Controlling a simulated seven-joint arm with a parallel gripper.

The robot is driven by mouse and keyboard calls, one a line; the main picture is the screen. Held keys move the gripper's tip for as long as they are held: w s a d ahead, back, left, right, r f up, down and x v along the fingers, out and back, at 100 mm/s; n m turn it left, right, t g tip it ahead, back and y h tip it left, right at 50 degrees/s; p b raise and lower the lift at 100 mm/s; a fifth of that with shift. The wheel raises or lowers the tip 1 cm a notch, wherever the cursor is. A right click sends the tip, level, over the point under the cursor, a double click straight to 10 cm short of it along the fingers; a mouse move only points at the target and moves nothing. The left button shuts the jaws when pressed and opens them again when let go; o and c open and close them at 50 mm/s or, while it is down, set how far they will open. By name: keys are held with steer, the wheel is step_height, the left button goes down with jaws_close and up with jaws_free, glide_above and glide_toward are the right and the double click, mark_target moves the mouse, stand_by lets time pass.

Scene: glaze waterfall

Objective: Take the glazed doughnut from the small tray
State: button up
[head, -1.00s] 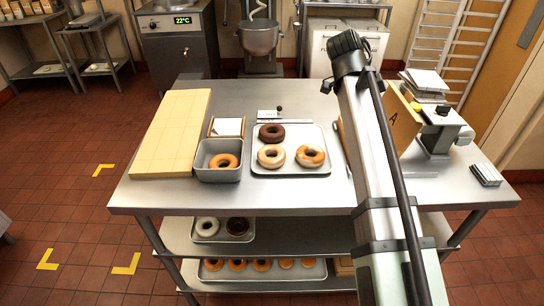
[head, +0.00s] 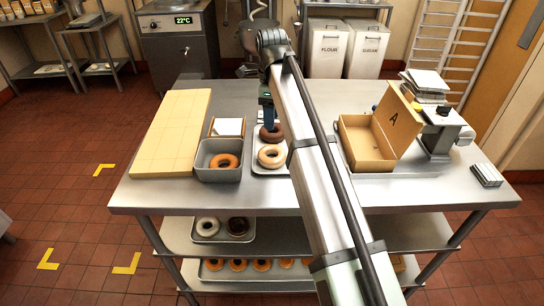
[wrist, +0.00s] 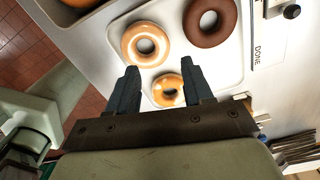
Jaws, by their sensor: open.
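A shallow light tray (head: 258,171) holds three doughnuts. A pale glazed one (head: 271,156) is at the front left, also in the wrist view (wrist: 130,45). A chocolate one (head: 263,137) lies behind it, also in the wrist view (wrist: 190,22). A partly glazed golden one (wrist: 159,93) shows only in the wrist view; my arm hides it in the head view. A golden-brown doughnut (head: 225,154) sits in the small deep grey pan (head: 220,176). My gripper (wrist: 158,68) is open and empty above the tray, its fingertips apart. Its height is hard to judge.
A yellow board (head: 170,135) and a small box with white sheets (head: 228,127) are at the left. An open cardboard box marked A (head: 362,152) and a grey machine (head: 440,130) stand at the right. A "DONE" label (wrist: 262,50) lies beside the tray.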

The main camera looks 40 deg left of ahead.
glide_above(274, 146)
steer(key=f, duration=0.6)
steer(key=shift+s+a, duration=0.2)
steer(key=shift+s, duration=0.05)
steer(key=shift+w+d+f, duration=0.1)
steer(key=shift+d+f, duration=0.05)
steer(key=shift+f, duration=1.2)
steer(key=shift+w+d+f, duration=0.1)
steer(key=shift+d+f, duration=0.05)
steer(key=shift+f, duration=1.2)
steer(key=shift+c, duration=0.4)
steer(key=c, duration=0.7)
steer(key=shift+r, duration=0.15)
